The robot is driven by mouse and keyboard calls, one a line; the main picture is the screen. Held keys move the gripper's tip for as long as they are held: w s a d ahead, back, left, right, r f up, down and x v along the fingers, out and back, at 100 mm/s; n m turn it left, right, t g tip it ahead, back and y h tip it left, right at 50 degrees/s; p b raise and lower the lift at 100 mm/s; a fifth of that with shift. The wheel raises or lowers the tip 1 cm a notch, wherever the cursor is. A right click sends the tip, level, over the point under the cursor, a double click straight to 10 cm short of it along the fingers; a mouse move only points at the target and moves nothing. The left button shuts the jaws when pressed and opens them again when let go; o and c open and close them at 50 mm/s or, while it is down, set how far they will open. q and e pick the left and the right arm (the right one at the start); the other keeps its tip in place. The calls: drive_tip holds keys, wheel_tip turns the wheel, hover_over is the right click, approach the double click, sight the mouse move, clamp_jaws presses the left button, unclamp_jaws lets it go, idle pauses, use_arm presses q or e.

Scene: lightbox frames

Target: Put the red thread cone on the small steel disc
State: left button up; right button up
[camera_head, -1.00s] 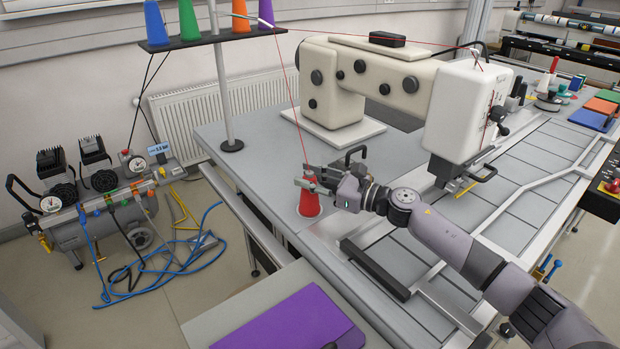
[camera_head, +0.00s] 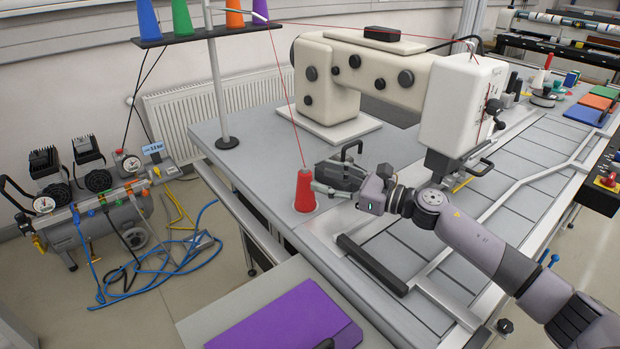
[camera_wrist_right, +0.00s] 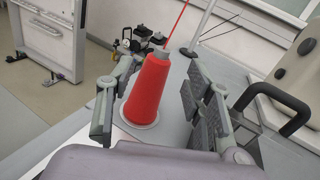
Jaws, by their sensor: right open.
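The red thread cone (camera_head: 305,190) stands upright near the left part of the table's front edge. In the right wrist view the cone (camera_wrist_right: 149,88) stands on the small steel disc (camera_wrist_right: 142,124), whose pale rim shows around its base. The disc (camera_head: 304,209) shows only as a thin rim in the head view. My right gripper (camera_head: 329,178) is open, just right of the cone. In the right wrist view its fingers lie on either side of the cone in the picture, with gaps visible. My left gripper is not in view.
A sewing machine (camera_head: 455,110) stands behind my right arm. A thread stand (camera_head: 218,90) with several coloured cones is at the back left, and a red thread runs from above to the red cone. A purple folder (camera_head: 285,325) lies in front. A dark bar (camera_head: 372,265) lies right of the cone.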

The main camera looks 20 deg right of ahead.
drive_tip(key=b+v, duration=0.1)
drive_tip(key=v, duration=0.4)
drive_tip(key=shift+a+f, duration=0.1)
drive_tip(key=shift+f, duration=0.1)
drive_tip(key=shift+s+d+r+b, duration=0.25)
drive_tip(key=shift+s+d+b, duration=0.05)
drive_tip(key=shift+s+d, duration=0.15)
idle(0.7)
